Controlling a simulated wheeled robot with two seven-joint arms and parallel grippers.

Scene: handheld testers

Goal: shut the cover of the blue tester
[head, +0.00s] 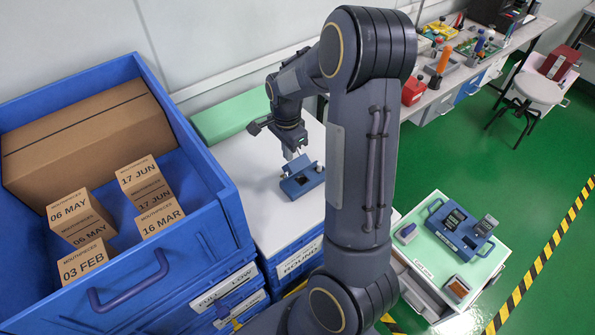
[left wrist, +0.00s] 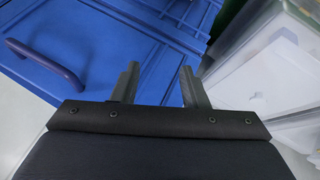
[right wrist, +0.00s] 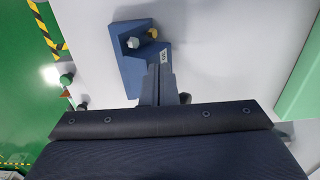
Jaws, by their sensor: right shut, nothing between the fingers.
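The blue tester (head: 303,184) lies on the white tabletop in the head view. Its cover (head: 298,165) stands raised at the far side, so a dark compartment shows. In the right wrist view the tester (right wrist: 133,75) shows its opening with small round, battery-like ends inside; the cover's exact angle is hard to tell there. My right gripper (head: 291,153) is shut and empty, fingers pointing down close to the cover; I cannot tell whether they touch. Its fingertips (right wrist: 160,72) overlap the tester's edge. My left gripper (left wrist: 158,82) is open and empty above blue crates, outside the head view.
A blue bin (head: 215,215) with cardboard boxes stands left of the white tabletop (head: 262,213). A green block (head: 222,115) lies behind. A green-topped cart (head: 430,258) with a tray of devices stands right. My right arm hides part of the middle.

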